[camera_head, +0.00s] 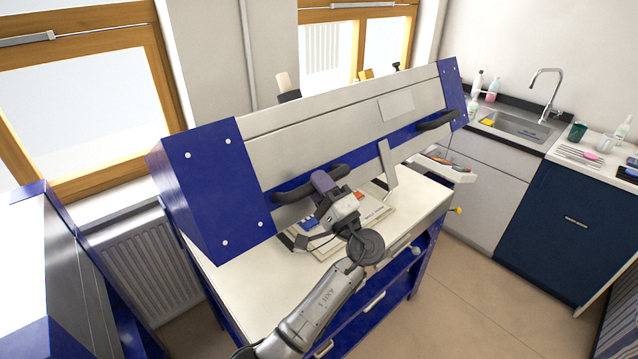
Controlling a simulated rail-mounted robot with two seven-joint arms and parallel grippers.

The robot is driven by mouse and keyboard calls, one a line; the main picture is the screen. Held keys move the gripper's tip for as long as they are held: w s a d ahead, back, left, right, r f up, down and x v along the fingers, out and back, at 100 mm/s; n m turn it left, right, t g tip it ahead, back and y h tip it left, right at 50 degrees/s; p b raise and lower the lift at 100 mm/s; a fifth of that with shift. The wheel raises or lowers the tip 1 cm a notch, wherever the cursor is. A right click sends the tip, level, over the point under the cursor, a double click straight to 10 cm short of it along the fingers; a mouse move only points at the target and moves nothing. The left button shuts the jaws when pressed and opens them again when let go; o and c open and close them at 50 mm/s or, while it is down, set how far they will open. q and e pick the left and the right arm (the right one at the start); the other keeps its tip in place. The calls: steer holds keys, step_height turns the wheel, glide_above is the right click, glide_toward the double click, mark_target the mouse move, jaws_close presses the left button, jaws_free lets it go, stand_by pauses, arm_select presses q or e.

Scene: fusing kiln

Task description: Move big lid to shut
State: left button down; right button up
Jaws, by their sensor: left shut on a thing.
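The big lid (340,115) is a long grey box-like piece with blue end panels, above a white-topped bench (235,275). It stands tilted, with a gap between its front lower edge and the bench top. Its front carries two dark handles, a left one (285,195) and a right one (437,121). My left gripper (322,182) is at the right end of the left handle and shut on it; the gripper body hides the fingertips partly. My right gripper is not in view.
Papers and small items (370,212) lie on the bench under the lid. A grey upright strip (388,165) stands below the lid's front. An open drawer or tray (445,168) is at the right. A sink counter (515,125) is further right; the floor between is clear.

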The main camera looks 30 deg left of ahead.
arm_select(q)
steer(key=c, duration=0.9)
jaws_free()
steer(key=b+v, duration=0.1)
steer(key=v, duration=1.2)
steer(key=shift+d+f+b, duration=0.25)
steer(key=shift+d+b, duration=0.05)
steer(key=shift+b, duration=0.05)
steer(key=shift+s, duration=0.1)
